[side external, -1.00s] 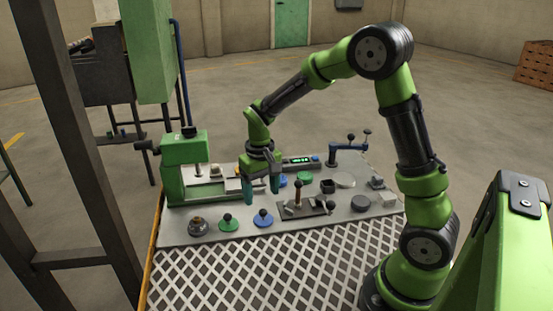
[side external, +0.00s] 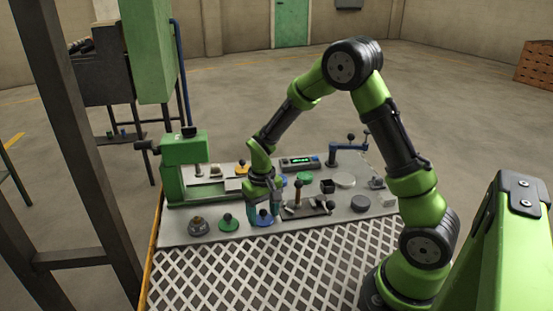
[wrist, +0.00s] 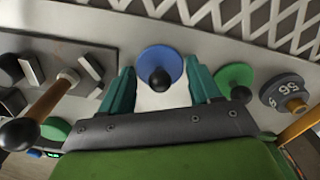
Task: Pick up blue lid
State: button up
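The blue lid (side external: 264,221) is a flat blue disc with a dark ball knob. It lies near the front edge of the grey worktable, partly hidden by my gripper in the side view. In the wrist view the blue lid (wrist: 160,62) shows just beyond and between my fingers, its dark knob toward me. My gripper (side external: 264,212) is low over the lid, and its teal fingers (wrist: 160,85) are spread wide with nothing held between them. I cannot tell whether the fingertips touch the lid.
A dark plate with an upright lever (side external: 298,196) stands close on the right.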

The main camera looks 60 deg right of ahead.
jog(key=c, duration=0.6)
jog(key=shift+r, duration=0.1)
